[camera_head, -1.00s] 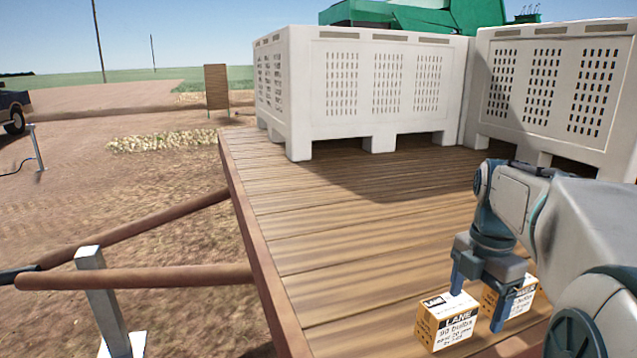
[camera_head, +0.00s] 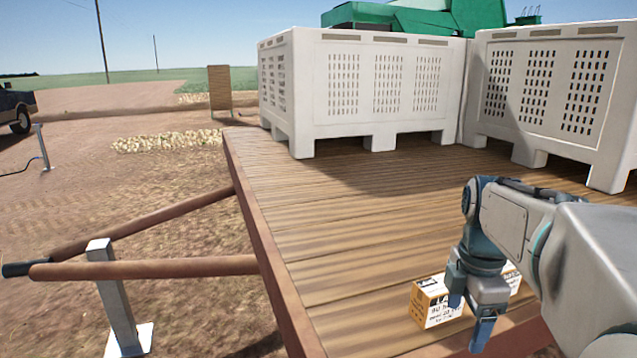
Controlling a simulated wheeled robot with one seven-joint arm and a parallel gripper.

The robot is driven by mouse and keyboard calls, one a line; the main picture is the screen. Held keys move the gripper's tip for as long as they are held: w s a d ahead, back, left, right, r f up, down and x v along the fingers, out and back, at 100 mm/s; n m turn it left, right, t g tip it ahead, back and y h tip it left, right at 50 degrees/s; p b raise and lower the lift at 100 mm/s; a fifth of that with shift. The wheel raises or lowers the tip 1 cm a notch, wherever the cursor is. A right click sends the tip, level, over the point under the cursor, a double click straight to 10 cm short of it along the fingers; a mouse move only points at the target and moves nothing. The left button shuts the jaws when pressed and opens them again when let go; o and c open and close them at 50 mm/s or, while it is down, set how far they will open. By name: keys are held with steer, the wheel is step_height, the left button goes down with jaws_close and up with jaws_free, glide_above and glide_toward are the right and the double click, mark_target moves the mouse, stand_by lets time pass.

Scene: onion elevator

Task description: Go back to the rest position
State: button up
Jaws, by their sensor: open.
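My gripper (camera_head: 468,322) hangs over the near right part of the wooden trailer deck, pointing down. It is open and holds nothing that I can see. A small orange and white box (camera_head: 432,303) with a LANE label stands on the deck behind the gripper, partly covered by it. A second similar box (camera_head: 513,279) stands to its right, mostly hidden behind my gripper and arm. Whether the fingers touch a box cannot be told.
Two large white slatted crates (camera_head: 372,92) (camera_head: 548,98) stand at the back of the deck (camera_head: 330,215). The left part of the deck is bare. The deck's left edge (camera_head: 262,235) drops to dirt ground, where wooden drawbar poles (camera_head: 150,269) and a metal post (camera_head: 118,310) show.

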steer(key=s+a+f+m+t, duration=0.2)
steer(key=s+a+f+m, duration=0.6)
steer(key=m, duration=0.9)
steer(key=s+a, duration=0.1)
steer(key=s, duration=0.1)
steer(key=shift+s, duration=0.3)
